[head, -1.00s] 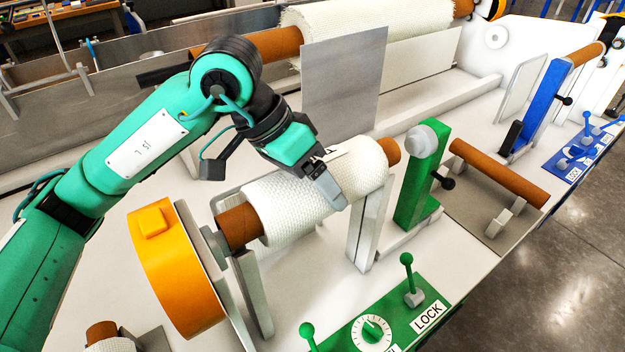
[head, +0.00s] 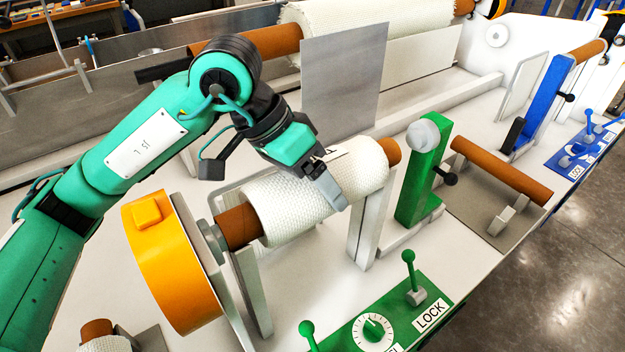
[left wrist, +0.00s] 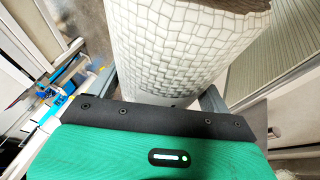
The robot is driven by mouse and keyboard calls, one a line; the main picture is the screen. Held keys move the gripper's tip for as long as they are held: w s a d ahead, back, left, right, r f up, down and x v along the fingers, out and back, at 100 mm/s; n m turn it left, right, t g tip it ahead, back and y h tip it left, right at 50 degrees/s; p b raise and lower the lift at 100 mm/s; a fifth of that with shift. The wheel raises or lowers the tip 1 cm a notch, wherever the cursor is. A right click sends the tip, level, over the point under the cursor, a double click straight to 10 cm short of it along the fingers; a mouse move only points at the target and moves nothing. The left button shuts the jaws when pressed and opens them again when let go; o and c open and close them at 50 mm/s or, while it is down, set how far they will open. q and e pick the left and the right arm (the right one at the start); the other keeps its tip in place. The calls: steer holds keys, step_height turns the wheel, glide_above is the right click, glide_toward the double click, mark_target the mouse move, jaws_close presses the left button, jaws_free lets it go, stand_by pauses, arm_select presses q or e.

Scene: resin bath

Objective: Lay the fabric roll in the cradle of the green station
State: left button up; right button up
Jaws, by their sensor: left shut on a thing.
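The fabric roll (head: 290,207), white woven cloth on a brown core, lies level at the green station. My left gripper (head: 335,190) is shut on it from above, with a finger on its near side. The left wrist view shows the cloth (left wrist: 185,45) between the fingers. The roll sits over the station's cradle, between its left support (head: 252,290) and right support (head: 368,215). The core's left end is close to the grey hub by the orange drum (head: 165,270). I cannot tell whether the core touches the supports. The green post (head: 422,175) with its grey knob stands just right of the roll.
A green panel (head: 385,325) with a dial, levers and a LOCK label lies in front. A bare brown core (head: 500,172) lies on a rack at right. A grey plate (head: 342,82) stands behind the roll. The blue station (head: 543,105) is farther right.

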arm_select(q)
steer(key=shift+r, duration=0.15)
steer(key=o, duration=2)
steer(key=shift+f, duration=0.25)
steer(key=shift+a+r, duration=0.2)
steer(key=shift+r, duration=0.1)
steer(key=shift+b+v, duration=0.6)
steer(key=shift+v, duration=6.15)
arm_select(e)
steer(key=shift+w+a+r, duration=0.15)
steer(key=shift+r, duration=0.7)
steer(key=shift+w+a+r, duration=0.1)
steer(key=shift+w+r, duration=0.05)
steer(key=shift+r, duration=0.65)
steer(key=shift+w, duration=0.1)
